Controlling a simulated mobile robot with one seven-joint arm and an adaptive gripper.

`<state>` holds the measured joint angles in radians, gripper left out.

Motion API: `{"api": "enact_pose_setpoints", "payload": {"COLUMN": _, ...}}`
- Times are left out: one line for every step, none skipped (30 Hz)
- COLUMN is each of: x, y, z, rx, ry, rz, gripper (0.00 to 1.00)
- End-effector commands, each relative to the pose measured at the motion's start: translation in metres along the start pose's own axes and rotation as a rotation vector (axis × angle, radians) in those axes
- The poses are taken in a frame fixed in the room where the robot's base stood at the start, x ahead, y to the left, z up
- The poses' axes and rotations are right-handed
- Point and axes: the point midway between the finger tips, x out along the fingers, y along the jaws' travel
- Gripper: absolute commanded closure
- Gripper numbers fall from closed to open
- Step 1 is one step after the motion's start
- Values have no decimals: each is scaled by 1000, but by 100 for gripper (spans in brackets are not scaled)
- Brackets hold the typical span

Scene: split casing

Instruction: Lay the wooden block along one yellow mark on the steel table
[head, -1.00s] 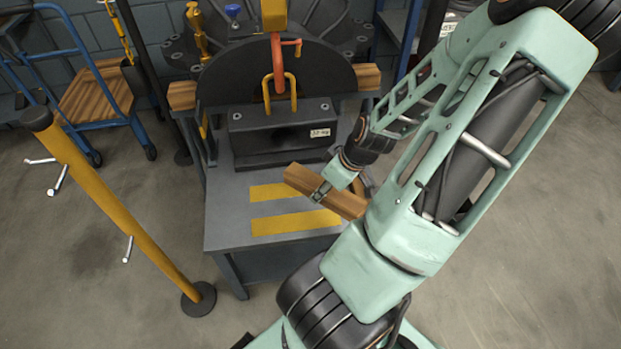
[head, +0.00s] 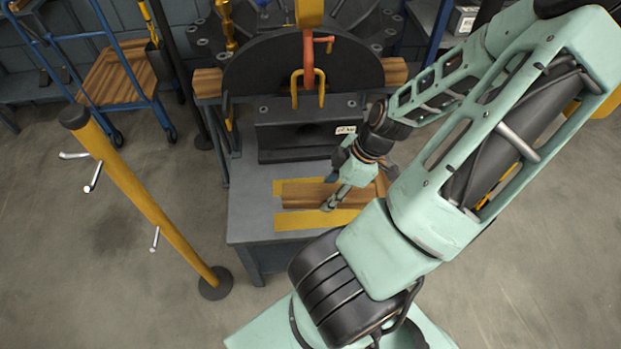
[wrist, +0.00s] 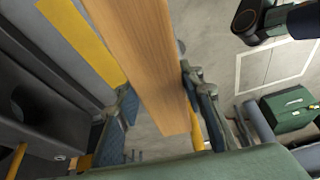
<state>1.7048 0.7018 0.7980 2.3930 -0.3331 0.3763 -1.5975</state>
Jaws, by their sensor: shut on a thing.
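The wooden block (head: 305,197) is in my gripper (head: 334,196); part of it is hidden by my gripper and arm. In the head view it runs nearly parallel to the two yellow marks, overlapping the front of the far mark (head: 291,184). The near mark (head: 300,221) shows in front of it. The steel table (head: 252,210) lies below. In the wrist view the block (wrist: 143,60) passes between the two fingers (wrist: 165,100), with one yellow mark (wrist: 80,38) alongside it. Whether the block touches the table I cannot tell.
A dark machine block (head: 295,135) with a yellow handle stands at the table's back, before a round dark casing (head: 255,75). A red hook (head: 309,60) hangs above it. A yellow post (head: 140,190) stands left of the table. Open floor lies on both sides.

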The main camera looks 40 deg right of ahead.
Motion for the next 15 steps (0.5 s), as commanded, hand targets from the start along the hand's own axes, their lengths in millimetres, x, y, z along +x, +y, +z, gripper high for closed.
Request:
{"api": "enact_pose_setpoints", "payload": {"x": 0, "y": -2, "z": -4, "rx": -39, "ry": 3, "rz": -16, "gripper": 100}}
{"api": "enact_pose_setpoints", "payload": {"x": 1, "y": -2, "z": -5, "rx": -58, "ry": 5, "rz": -23, "gripper": 100}}
{"api": "enact_pose_setpoints", "payload": {"x": 2, "y": -2, "z": -7, "rx": -78, "ry": 7, "rz": -31, "gripper": 100}}
{"api": "enact_pose_setpoints", "payload": {"x": 4, "y": -1, "z": -7, "rx": -89, "ry": 8, "rz": -35, "gripper": 100}}
{"api": "enact_pose_setpoints", "payload": {"x": 6, "y": 1, "z": -8, "rx": -98, "ry": 9, "rz": -38, "gripper": 100}}
{"api": "enact_pose_setpoints", "payload": {"x": 9, "y": 6, "z": -8, "rx": -105, "ry": 10, "rz": -40, "gripper": 100}}
{"api": "enact_pose_setpoints", "payload": {"x": 12, "y": 11, "z": -8, "rx": -108, "ry": 10, "rz": -41, "gripper": 100}}
{"api": "enact_pose_setpoints", "payload": {"x": 16, "y": 17, "z": -8, "rx": -109, "ry": 10, "rz": -40, "gripper": 100}}
{"api": "enact_pose_setpoints", "payload": {"x": 21, "y": 26, "z": -8, "rx": -109, "ry": 10, "rz": -41, "gripper": 100}}
{"api": "enact_pose_setpoints", "payload": {"x": 25, "y": 33, "z": -7, "rx": -108, "ry": 10, "rz": -40, "gripper": 100}}
{"api": "enact_pose_setpoints", "payload": {"x": 29, "y": 41, "z": -8, "rx": -109, "ry": 10, "rz": -39, "gripper": 100}}
{"api": "enact_pose_setpoints", "payload": {"x": 33, "y": 51, "z": -7, "rx": -108, "ry": 10, "rz": -39, "gripper": 100}}
{"api": "enact_pose_setpoints", "payload": {"x": 37, "y": 58, "z": -7, "rx": -108, "ry": 10, "rz": -40, "gripper": 100}}
{"api": "enact_pose_setpoints", "payload": {"x": 40, "y": 65, "z": -7, "rx": -107, "ry": 10, "rz": -40, "gripper": 100}}
{"api": "enact_pose_setpoints", "payload": {"x": 44, "y": 75, "z": -7, "rx": -106, "ry": 10, "rz": -40, "gripper": 100}}
